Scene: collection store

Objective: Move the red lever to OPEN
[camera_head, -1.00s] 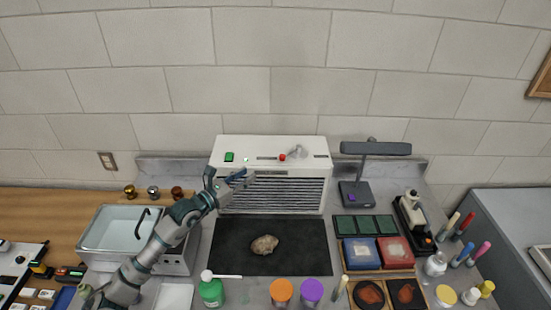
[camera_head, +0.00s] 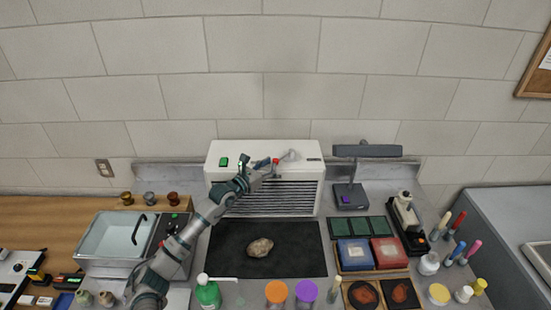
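The red lever (camera_head: 275,161) shows as a small red knob on the top front of a white vented unit (camera_head: 226,149) against the wall. A grey fitting (camera_head: 291,155) sits just right of the knob. No OPEN marking is readable at this size. My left gripper (camera_head: 257,167) is in front of the unit's upper front, just left of and slightly below the red knob. Its fingers look spread, with nothing seen between them. Whether a finger touches the lever cannot be told. My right gripper is out of view.
A green switch (camera_head: 224,162) is on the unit's left. A stone (camera_head: 260,247) lies on a black mat (camera_head: 305,262) below. A sink-like tray (camera_head: 112,244) is at left, a grey lamp (camera_head: 366,151) at right. Bottles and jars line the front.

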